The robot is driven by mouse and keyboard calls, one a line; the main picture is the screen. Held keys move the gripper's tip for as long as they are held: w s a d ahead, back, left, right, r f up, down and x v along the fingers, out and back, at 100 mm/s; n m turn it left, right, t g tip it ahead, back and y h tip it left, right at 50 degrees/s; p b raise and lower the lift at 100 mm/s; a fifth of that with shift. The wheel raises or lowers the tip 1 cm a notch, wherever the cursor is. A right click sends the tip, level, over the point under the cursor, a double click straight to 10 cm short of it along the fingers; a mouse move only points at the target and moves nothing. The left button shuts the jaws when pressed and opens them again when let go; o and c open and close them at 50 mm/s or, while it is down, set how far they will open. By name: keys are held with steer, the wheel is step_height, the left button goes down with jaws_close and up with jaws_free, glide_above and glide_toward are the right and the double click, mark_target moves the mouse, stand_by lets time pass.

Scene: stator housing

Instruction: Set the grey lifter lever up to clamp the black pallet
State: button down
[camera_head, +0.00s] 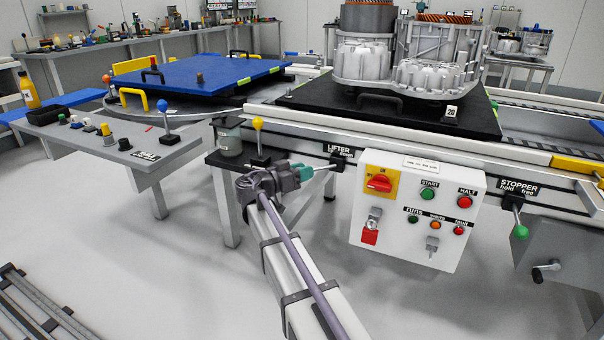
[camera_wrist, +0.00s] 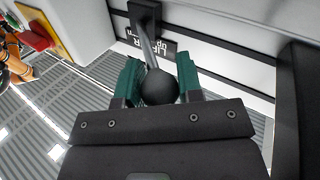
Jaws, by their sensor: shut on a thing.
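The lifter lever (camera_head: 324,168) comes out of a black bracket on the conveyor's side, by the LIFTER label (camera_head: 339,149). It points left and slightly down in the head view. My gripper (camera_head: 304,173) is at its free end, with teal fingers. In the wrist view, the lever's dark ball knob (camera_wrist: 159,88) sits between the two green fingers of my gripper (camera_wrist: 158,78), which is shut on it. The rod (camera_wrist: 150,45) runs from the knob to its bracket. The black pallet (camera_head: 309,97) lies on the conveyor above, carrying the grey stator housings (camera_head: 362,62).
A white control box (camera_head: 415,220) with a red switch and buttons hangs right of the lever. A yellow-knobbed lever (camera_head: 259,140) stands to the left, near a grey jar (camera_head: 229,138). The green-knobbed stopper lever (camera_head: 520,230) is at the far right.

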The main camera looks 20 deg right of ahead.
stand_by(0.3)
steer(key=c, duration=0.8)
jaws_free()
steer(key=shift+d, duration=0.1)
steer(key=a, duration=0.3)
steer(key=s+a, duration=0.1)
steer(key=a, duration=0.6)
steer(key=shift+s+a, duration=0.35)
steer(key=shift+s, duration=0.05)
